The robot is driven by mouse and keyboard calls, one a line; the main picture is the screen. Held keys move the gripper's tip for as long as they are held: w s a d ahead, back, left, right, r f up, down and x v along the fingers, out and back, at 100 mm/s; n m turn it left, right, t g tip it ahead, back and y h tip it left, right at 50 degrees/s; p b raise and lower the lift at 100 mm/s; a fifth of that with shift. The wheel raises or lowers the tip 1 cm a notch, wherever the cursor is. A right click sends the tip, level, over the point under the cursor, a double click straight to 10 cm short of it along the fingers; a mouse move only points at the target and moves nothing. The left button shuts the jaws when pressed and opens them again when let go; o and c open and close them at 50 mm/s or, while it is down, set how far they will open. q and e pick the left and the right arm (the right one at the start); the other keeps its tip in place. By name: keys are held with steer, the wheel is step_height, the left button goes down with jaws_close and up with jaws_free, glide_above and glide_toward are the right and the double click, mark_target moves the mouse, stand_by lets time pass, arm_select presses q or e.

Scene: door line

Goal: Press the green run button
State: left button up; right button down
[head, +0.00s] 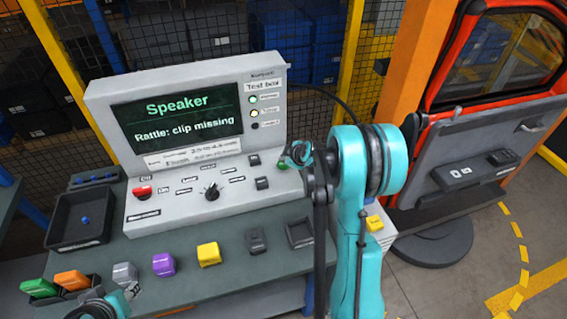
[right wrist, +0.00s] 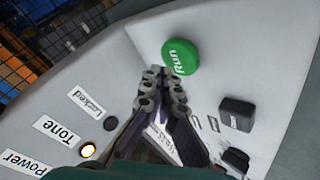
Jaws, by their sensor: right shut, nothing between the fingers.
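The green run button (right wrist: 180,57) is a round knob marked "Run" on the light grey panel in the right wrist view. In the head view only a small part of it (head: 282,165) shows, beside my right gripper. My right gripper (right wrist: 165,80) is shut and empty, its fingertips just below the button in the wrist picture; whether they touch it I cannot tell. In the head view the right gripper (head: 299,154) is partly hidden by its own wrist. My left gripper (head: 98,308) is at the bottom left edge, cut off, and its fingers are unclear.
The test box (head: 186,85) has a screen reading "Speaker, Rattle: clip missing", a red button (head: 142,192) and a black knob (head: 211,192). Coloured blocks, including a purple one (head: 163,264), line the bench front. A dark tray (head: 80,222) stands left; an orange-framed door (head: 470,130) stands right.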

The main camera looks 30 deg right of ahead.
steer(key=shift+r+p, duration=1.65)
steer(key=shift+r, duration=0.85)
step_height(320, 180, up, 9)
steer(key=p, duration=0.5)
steer(key=shift+f+p, duration=0.15)
steer(key=shift+p, duration=0.25)
steer(key=shift+a, duration=0.1)
